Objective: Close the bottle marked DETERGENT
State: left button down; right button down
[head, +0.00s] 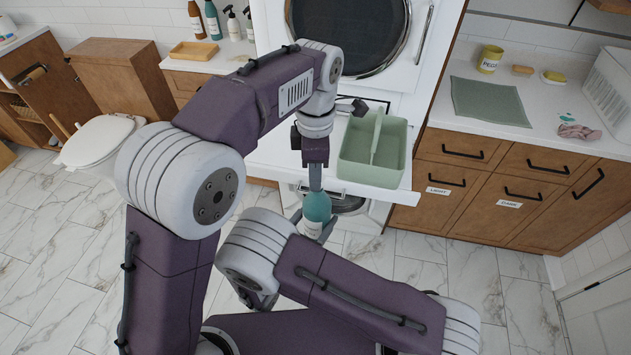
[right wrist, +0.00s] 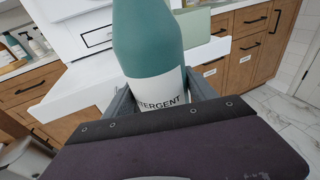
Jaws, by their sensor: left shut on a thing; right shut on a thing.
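The DETERGENT bottle (head: 317,207) is teal with a white label and stands upright in front of the white counter, off any surface. In the right wrist view the bottle (right wrist: 148,40) fills the middle, its label partly covered and its top cut off. My right gripper (right wrist: 155,100) is shut around its lower body; in the head view its fingers show beside the label. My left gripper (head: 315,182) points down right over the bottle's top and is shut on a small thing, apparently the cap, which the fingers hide. I cannot tell whether the cap is seated on the neck.
A green divided caddy (head: 372,165) stands on the white ledge just right of my left gripper. Several bottles (head: 213,20) and a wooden tray (head: 194,50) are at the back left. A yellow pot (head: 490,60) and green mat (head: 489,102) lie on the right counter.

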pick_arm(q)
jog(key=shift+f, duration=0.1)
jog(key=shift+f, duration=0.8)
jog(key=shift+f, duration=0.6)
jog(key=m, duration=0.6)
jog(key=shift+w+m, duration=0.15)
jog(key=shift+m, duration=0.15)
jog(key=c, duration=1.1)
grip_release()
